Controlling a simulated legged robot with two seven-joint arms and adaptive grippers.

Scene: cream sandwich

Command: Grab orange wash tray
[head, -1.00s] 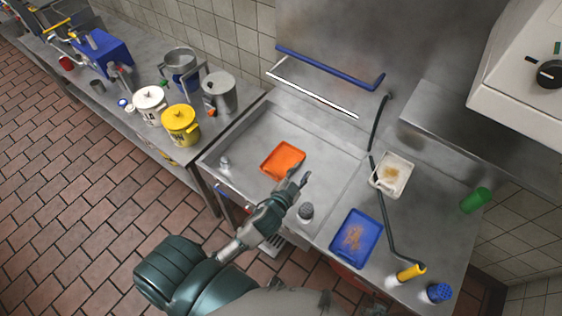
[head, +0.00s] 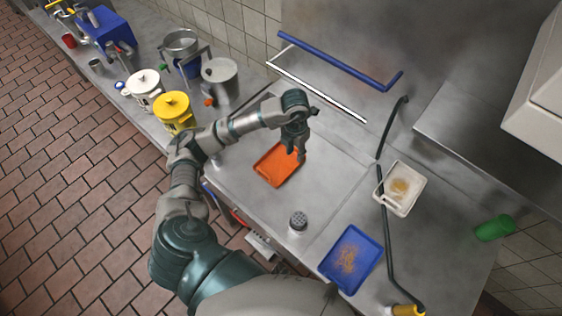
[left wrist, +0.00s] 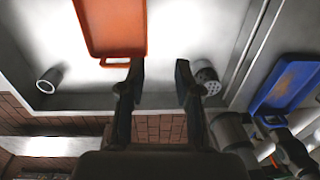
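The orange wash tray (head: 272,168) lies in the shallow steel basin in the head view. In the left wrist view the tray (left wrist: 112,28) is at the upper left, with a slotted handle on its near edge. My left gripper (head: 300,156) is at the tray's right side in the head view, partly covering its upper right edge. In the left wrist view my left gripper (left wrist: 157,70) has its two fingers spread with nothing between them. The left-hand finger is close to the tray's handle edge; I cannot tell if they touch. My right gripper is not clearly visible.
A perforated steel cylinder (head: 298,221) stands right of the tray, near the basin's front edge. A blue tray (head: 352,258) and a white tray (head: 401,188) lie farther right. Yellow (head: 176,114) and white (head: 144,88) buckets stand on the left counter.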

